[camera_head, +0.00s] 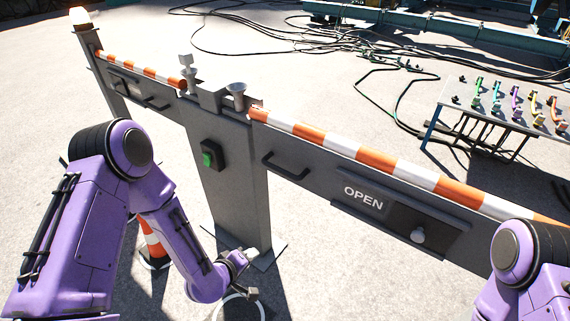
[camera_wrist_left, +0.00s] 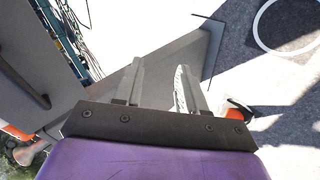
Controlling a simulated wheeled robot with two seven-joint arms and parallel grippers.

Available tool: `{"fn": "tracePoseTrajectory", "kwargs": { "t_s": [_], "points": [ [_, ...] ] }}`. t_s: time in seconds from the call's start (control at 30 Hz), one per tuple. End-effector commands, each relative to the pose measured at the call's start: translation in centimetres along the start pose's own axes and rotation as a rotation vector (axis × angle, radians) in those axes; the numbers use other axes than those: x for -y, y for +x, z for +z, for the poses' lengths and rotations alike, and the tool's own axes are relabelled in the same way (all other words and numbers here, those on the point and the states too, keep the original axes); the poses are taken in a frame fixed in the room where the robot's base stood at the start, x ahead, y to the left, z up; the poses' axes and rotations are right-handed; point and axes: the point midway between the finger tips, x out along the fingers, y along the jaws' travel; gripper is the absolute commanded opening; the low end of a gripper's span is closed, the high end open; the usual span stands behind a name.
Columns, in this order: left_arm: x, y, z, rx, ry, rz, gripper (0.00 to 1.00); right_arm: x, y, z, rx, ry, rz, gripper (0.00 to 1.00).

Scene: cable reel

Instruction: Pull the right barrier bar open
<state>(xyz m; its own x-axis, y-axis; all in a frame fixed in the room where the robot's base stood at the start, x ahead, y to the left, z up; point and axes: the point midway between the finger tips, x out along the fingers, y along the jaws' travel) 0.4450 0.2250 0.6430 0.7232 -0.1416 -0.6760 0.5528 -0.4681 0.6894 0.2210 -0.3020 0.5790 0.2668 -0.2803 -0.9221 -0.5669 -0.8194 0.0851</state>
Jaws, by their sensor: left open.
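The right barrier bar (camera_head: 385,160) is orange-and-white striped along the top of a grey panel. It runs from the central grey post (camera_head: 230,190) to the right edge of the head view. A dark handle (camera_head: 285,168) sits on the panel near the post. My left gripper (camera_head: 248,272) is low by the post's base, below and apart from the handle. The left wrist view shows its fingers (camera_wrist_left: 160,88) apart and empty. My right arm shows at the lower right; its gripper is out of view.
The left barrier bar (camera_head: 140,70) extends left from the post, which carries a green button (camera_head: 208,158). A traffic cone (camera_head: 152,243) stands left of the post. A table (camera_head: 490,117) with several coloured connectors stands at the back right. Cables lie on the ground behind.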

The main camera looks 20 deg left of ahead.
Motion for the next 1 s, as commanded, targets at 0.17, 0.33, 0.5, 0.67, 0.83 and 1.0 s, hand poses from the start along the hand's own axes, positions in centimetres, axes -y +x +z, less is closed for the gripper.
{"fn": "tracePoseTrajectory", "kwargs": {
  "t_s": [0.17, 0.33, 0.5, 0.67, 0.83, 1.0],
  "points": [
    [-15.3, -0.1, -7.7, 0.014, -0.234, 0.428, 0.40, -0.1, -0.9, -0.3, 0.001, 0.000, 0.000, 0.43],
    [-19.7, -0.7, -10.1, 0.039, -0.284, 0.553, 0.40, -0.1, -1.0, -0.4, 0.000, 0.000, 0.000, 0.43],
    [-21.3, 2.0, -10.1, 0.041, -0.280, 0.552, 0.40, -0.1, -1.2, -0.5, 0.000, 0.000, 0.000, 0.43],
    [-23.2, 5.1, -10.2, 0.042, -0.281, 0.552, 0.40, -0.1, -1.4, -0.6, 0.000, 0.000, 0.000, 0.43],
    [-24.5, 7.3, -10.2, 0.042, -0.283, 0.550, 0.40, -0.1, -1.6, -0.6, 0.000, 0.000, 0.000, 0.43],
    [-24.9, 7.9, -10.3, 0.041, -0.283, 0.550, 0.40, -0.1, -1.6, -0.6, 0.000, 0.000, 0.000, 0.43]
  ]
}}
